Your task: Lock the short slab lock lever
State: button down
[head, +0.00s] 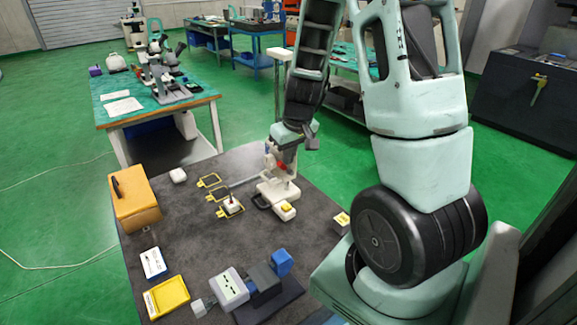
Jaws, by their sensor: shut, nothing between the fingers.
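A white device with a cream upright and a red part (281,166) stands on the dark table, right of its middle. A grey bar (245,182) reaches left from it, and a dark loop (261,202) sits at its base. I cannot tell which small part is the short slab lock lever; it is too small or hidden by my wrist. My gripper (288,158) points down at the top of the white device, close to the red part. Its fingers look shut and empty. I cannot tell whether they touch the device.
A wooden-edged bench (160,118) stands behind.

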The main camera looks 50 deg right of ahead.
jog(key=shift+w+a+f, duration=0.15)
jog(key=shift+a+f, duration=0.2)
jog(key=shift+a, duration=0.35)
jog(key=shift+a+f, duration=0.1)
jog(key=shift+f, duration=0.1)
jog(key=shift+w+a+f+b, duration=0.1)
jog(key=shift+a+f+b, duration=0.1)
jog(key=shift+a+b, duration=0.15)
notch_tip(320, 180, up, 6)
jog(key=p, duration=0.5)
jog(key=shift+d, duration=0.1)
dwell(0.5)
